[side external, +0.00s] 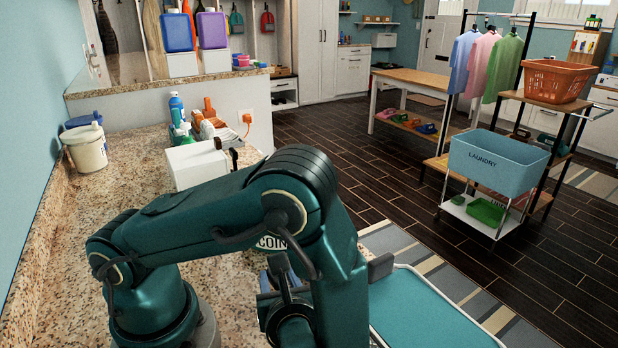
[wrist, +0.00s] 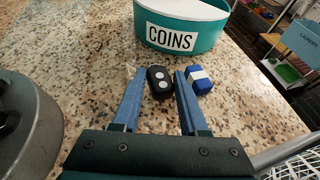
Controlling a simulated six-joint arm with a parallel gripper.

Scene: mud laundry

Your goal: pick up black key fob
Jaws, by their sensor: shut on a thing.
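The black key fob (wrist: 159,87), with two pale round buttons, shows in the wrist view between the tips of my gripper's blue fingers. My gripper (wrist: 158,76) is shut on it, low over the speckled counter. I cannot tell whether the fob is clear of the counter. In the side external view my arm hides the fob and the fingertips.
A teal bowl labelled COINS (wrist: 185,42) stands just beyond the fob. A small blue block with a white band (wrist: 200,81) sits close to the right finger. A grey metal mesh (wrist: 292,158) is at lower right.

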